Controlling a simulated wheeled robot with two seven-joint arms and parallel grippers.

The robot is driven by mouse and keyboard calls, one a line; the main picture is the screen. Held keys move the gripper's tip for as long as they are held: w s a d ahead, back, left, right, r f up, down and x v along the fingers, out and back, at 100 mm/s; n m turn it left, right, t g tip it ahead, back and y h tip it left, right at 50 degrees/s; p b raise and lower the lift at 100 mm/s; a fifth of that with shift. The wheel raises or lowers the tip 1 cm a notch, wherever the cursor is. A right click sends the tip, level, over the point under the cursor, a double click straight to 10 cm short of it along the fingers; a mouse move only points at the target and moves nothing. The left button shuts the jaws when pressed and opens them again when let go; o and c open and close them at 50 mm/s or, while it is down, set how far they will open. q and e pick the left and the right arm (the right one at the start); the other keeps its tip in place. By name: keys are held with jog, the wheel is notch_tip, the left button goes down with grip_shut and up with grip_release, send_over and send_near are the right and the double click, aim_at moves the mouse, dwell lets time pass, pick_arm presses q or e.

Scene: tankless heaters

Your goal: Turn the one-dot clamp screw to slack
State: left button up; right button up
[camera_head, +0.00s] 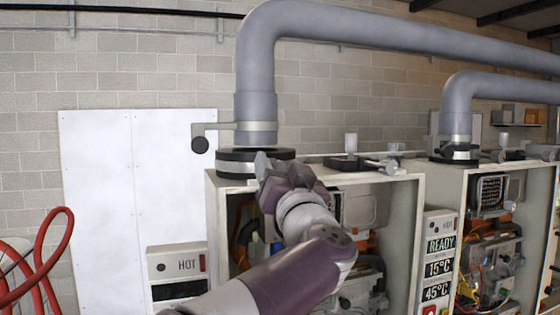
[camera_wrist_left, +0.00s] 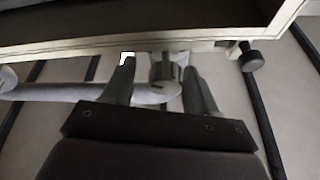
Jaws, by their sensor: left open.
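The left heater's grey flue pipe (camera_head: 256,60) comes down to a dark collar (camera_head: 236,165) on the cabinet top. A clamp band (camera_head: 258,132) rings the pipe, with an arm to the left ending in a black knob (camera_head: 200,145). My left gripper (camera_head: 277,165) is at the front right of the collar and hides part of it. In the left wrist view my left gripper (camera_wrist_left: 160,75) is open, with a grey knob-like piece (camera_wrist_left: 165,66) between its fingers; I cannot tell if they touch. A black knob (camera_wrist_left: 250,57) shows farther right there. No dot marks are readable.
The left heater's open cabinet (camera_head: 412,235) stands below the gripper. A second heater (camera_head: 457,250) with its own flue pipe (camera_head: 462,105) is at right. Red hose (camera_head: 60,240) hangs at far left. A white wall panel (camera_head: 130,200) is behind.

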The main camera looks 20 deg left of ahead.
pick_arm(q)
jog(key=shift+a, duration=0.4)
jog(key=c, duration=1)
jog(key=shift+c, duration=0.2)
pick_arm(e)
jog(key=shift+a, duration=0.25)
pick_arm(q)
jog(key=n+y, duration=0.1)
jog(key=n, duration=0.1)
jog(key=n+g+y, duration=0.1)
jog(key=n, duration=0.2)
jog(key=shift+g, duration=0.3)
jog(key=shift+n+g+y, duration=0.5)
jog(key=shift+n, duration=0.75)
jog(key=shift+n+g+y, duration=0.5)
jog(key=shift+n, duration=0.75)
